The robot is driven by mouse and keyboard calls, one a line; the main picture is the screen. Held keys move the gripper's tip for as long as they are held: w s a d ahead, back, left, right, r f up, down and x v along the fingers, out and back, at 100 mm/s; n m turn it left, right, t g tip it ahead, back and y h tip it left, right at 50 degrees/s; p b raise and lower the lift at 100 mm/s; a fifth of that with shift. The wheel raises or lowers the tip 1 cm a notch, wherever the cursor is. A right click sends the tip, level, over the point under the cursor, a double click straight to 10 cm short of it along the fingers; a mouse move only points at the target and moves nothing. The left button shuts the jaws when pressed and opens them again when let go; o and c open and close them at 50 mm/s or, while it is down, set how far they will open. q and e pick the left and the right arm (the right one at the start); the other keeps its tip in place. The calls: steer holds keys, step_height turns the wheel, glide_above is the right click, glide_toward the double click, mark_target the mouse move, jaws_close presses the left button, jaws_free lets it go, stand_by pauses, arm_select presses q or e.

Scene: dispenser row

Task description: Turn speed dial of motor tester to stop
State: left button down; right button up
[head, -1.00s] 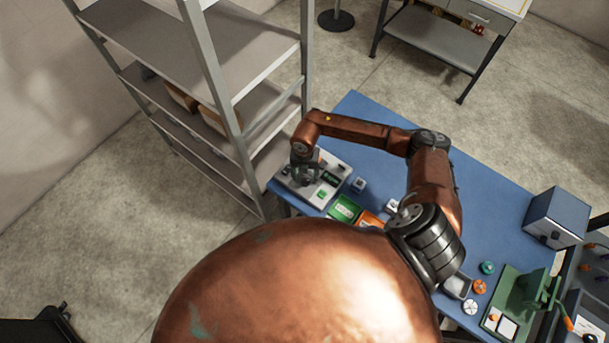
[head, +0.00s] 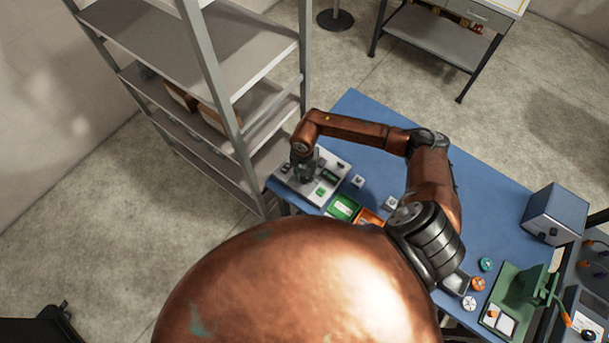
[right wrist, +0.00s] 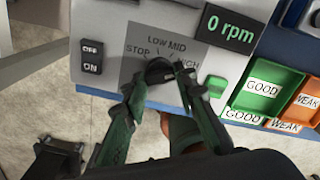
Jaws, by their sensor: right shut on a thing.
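The motor tester (head: 335,167) is a light grey box at the table's left end. In the right wrist view its grey dial plate (right wrist: 140,45) reads STOP, LOW, MID and HIGH. The display (right wrist: 230,28) reads 0 rpm. My right gripper (right wrist: 160,72) is shut on the dark speed dial (right wrist: 158,68), a finger on each side. The fingers cover much of the dial, and I cannot tell its exact setting. In the head view my right gripper (head: 303,168) reaches down onto the tester. My left gripper is not in view.
An OFF/ON rocker switch (right wrist: 91,57) and a green button (right wrist: 214,86) flank the dial plate. A green GOOD bin (head: 343,207) and an orange WEAK bin (head: 369,217) stand beside the tester. A grey shelf rack (head: 240,130) rises close on the left. The blue table's middle (head: 385,165) is mostly clear.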

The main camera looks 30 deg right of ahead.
steer(key=shift+f+n+b, duration=0.15)
steer(key=shift+n+b, duration=0.25)
steer(key=shift+b, duration=0.1)
steer(key=shift+f+n+b, duration=0.1)
steer(key=shift+n+b, duration=0.9)
steer(key=shift+b, duration=0.05)
steer(key=n+b, duration=1.7)
steer(key=n, duration=0.1)
steer(key=shift+n+b, duration=0.3)
steer(key=shift+b, duration=0.1)
steer(key=shift+n+b, duration=0.85)
steer(key=shift+n, duration=0.35)
